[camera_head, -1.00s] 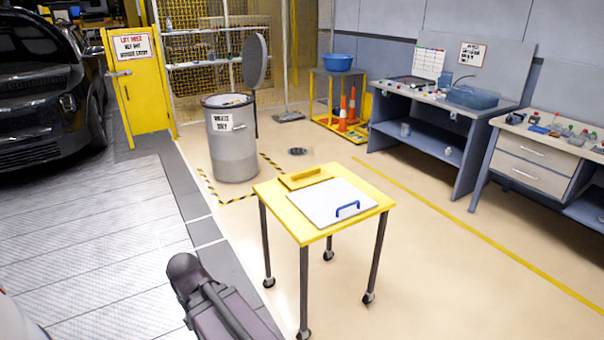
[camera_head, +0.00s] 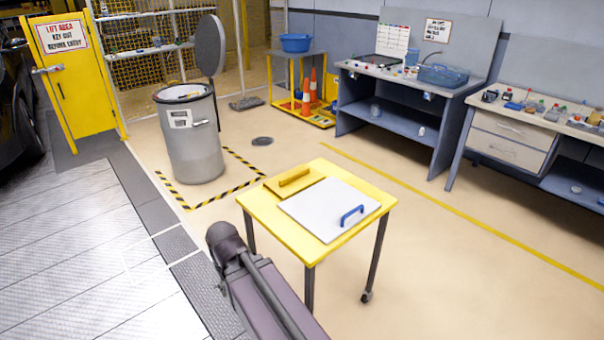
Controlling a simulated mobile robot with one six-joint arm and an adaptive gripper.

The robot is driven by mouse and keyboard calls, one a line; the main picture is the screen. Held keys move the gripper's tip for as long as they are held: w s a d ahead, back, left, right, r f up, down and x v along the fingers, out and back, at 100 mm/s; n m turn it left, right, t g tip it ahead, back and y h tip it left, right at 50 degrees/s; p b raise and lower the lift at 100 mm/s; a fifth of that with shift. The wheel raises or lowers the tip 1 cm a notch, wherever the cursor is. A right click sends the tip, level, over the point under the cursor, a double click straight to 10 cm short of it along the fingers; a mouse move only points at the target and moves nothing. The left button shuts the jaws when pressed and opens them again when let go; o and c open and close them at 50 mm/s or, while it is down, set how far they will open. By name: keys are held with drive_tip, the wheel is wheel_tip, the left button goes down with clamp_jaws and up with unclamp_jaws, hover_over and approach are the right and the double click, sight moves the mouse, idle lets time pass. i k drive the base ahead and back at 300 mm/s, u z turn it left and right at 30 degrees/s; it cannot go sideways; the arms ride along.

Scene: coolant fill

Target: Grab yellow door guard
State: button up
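A flat yellow piece with a raised yellow handle (camera_head: 294,181) lies at the back left of a yellow-topped wheeled table (camera_head: 262,215); it looks like the door guard. A white panel (camera_head: 311,207) with a blue handle (camera_head: 352,215) lies beside it on the same table, nearer to me. Part of my arm shows at the lower middle, in front of the table's left side. My gripper itself is not in view. Nothing lies on top of the yellow piece.
A grey drum (camera_head: 194,140) with its lid raised stands behind the table, by black-yellow floor tape. A yellow gate (camera_head: 75,90) with a lift-area sign is at left. Workbenches (camera_head: 400,121) line the back right. The floor right of the table is clear.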

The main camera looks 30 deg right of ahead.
sight(287, 184)
drive_tip(key=z, duration=0.35)
drive_tip(key=i, duration=0.95)
drive_tip(key=z, duration=0.1)
